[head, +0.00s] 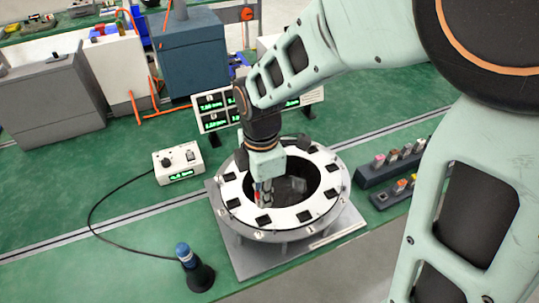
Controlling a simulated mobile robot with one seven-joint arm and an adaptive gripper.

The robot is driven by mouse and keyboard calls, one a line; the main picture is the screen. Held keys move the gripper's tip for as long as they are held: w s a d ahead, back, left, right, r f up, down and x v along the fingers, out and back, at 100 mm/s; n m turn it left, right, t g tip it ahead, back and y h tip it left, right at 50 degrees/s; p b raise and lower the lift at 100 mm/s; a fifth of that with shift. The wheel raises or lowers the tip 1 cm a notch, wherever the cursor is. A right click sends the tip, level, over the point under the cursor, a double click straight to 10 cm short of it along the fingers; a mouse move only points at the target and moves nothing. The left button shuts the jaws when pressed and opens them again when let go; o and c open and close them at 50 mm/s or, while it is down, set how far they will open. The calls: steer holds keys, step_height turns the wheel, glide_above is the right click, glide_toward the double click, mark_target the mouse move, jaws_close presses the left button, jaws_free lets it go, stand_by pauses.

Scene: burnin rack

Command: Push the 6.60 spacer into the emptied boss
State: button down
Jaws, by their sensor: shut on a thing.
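A round fixture (235,223) has a white top ring with several black square pockets and a dark open middle. My gripper (264,200) points down over the left part of the ring's opening, near its inner edge. It is shut on a small piece, taken to be the spacer, which is mostly hidden by the fingers. Its size marking cannot be read. Small numbers stand on the ring's outer edge, but which boss is the emptied one cannot be told. Whether the held piece touches the fixture cannot be told either.
A dark stepped rack (370,174) with several colour-topped pieces stands right of the fixture. A white control box (178,162) and a black stand with a blue top (196,272) are at left, joined by a cable. Green-lit displays (212,112) stand behind. Green bench (130,215) is clear at front left.

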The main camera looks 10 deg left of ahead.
steer(key=shift+f+b, duration=1.8)
steer(key=shift+f, duration=0.85)
steer(key=shift+f+b, duration=0.4)
steer(key=shift+f, duration=0.5)
steer(key=shift+r, duration=0.15)
steer(key=shift+r+p, duration=0.5)
steer(key=shift+p, duration=0.15)
stand_by(1.4)
steer(key=shift+f, duration=0.65)
steer(key=c, duration=1.8)
jaws_free()
steer(key=shift+c, duration=0.2)
steer(key=shift+r, duration=0.1)
